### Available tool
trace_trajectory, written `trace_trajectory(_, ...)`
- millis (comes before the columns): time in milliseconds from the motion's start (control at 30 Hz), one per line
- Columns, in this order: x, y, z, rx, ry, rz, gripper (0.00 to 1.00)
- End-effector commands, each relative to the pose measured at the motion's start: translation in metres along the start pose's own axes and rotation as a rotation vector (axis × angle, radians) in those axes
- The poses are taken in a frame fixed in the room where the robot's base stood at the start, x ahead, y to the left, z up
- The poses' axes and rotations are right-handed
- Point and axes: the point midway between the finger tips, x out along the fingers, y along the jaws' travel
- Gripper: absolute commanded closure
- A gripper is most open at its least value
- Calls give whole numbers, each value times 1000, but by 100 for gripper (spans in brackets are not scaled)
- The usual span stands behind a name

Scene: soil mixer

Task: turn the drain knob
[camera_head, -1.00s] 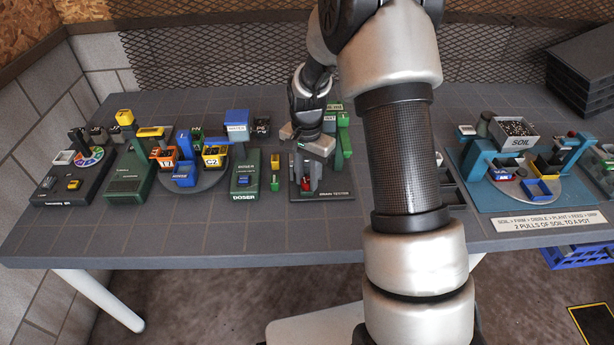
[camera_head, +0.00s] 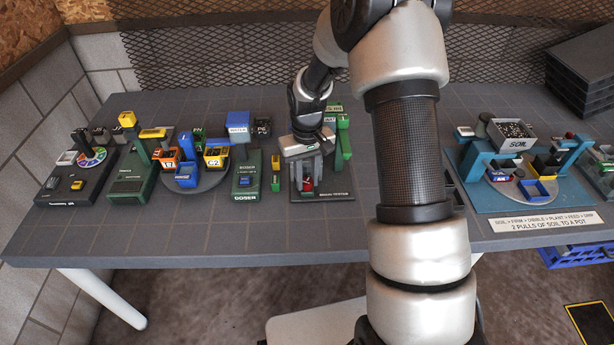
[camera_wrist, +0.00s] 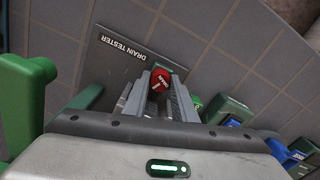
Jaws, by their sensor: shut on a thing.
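The drain tester's dark base plate (camera_head: 342,186) lies near the middle of the table; its lettered plate also shows in the wrist view (camera_wrist: 122,50). The red drain knob (camera_wrist: 161,77) has white lettering and a white mark. In the head view the knob (camera_head: 308,184) is a small red spot low on the tester. My gripper (camera_head: 308,179) reaches down over the tester. In the wrist view its two grey fingers (camera_wrist: 161,88) are on either side of the knob, shut on it. The fingers hide part of the knob.
Green posts (camera_head: 343,138) stand close to my gripper's right. The green doser (camera_head: 246,178) stands to the left, with a small green and yellow piece (camera_head: 276,172) between. The soil station (camera_head: 520,190) is far right. The table front is clear.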

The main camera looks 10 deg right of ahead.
Motion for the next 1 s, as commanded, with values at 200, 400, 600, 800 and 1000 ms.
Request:
trace_trajectory(200, -2, 0, 0, -188, 1, 0, 98)
trace_trajectory(400, -2, 0, 0, -327, 1, 0, 98)
trace_trajectory(600, -1, 0, 0, -419, 2, 0, 98)
trace_trajectory(800, -1, 0, -1, -464, 2, 0, 98)
trace_trajectory(1000, -1, 0, -1, -476, 2, 1, 98)
